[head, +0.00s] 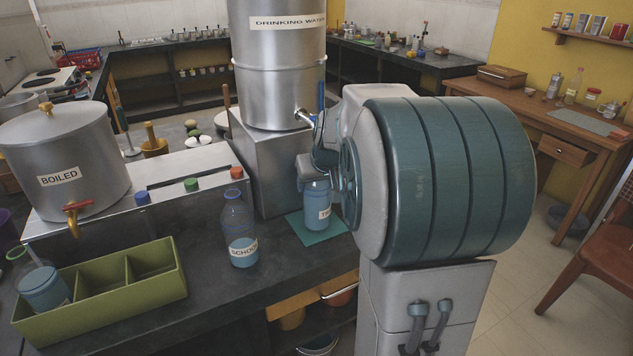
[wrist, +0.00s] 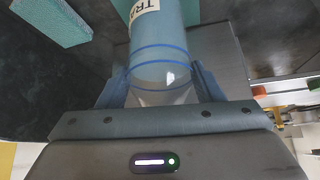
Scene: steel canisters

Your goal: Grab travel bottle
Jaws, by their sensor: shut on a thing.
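The travel bottle (head: 317,203) is a clear bottle with blue contents and a white label, partly hidden by my arm in the head view. In the wrist view the bottle (wrist: 163,45) shows blue rings and a label with the letters "TRA". My gripper (wrist: 163,87) is shut on its clear upper part, one finger on each side. In the head view my gripper (head: 313,178) is at the bottle's top, mostly hidden by my arm. The bottle looks upright over a teal mat (head: 325,234); I cannot tell whether it touches it.
A large steel "DRINKING WATER" canister (head: 279,85) with a tap stands right behind. A "SCHOOL" bottle (head: 240,235) stands on the dark counter to the left. A green divided crate (head: 150,288) holds another bottle (head: 43,288) in its left compartment. A "BOILED" pot (head: 62,150) stands behind it.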

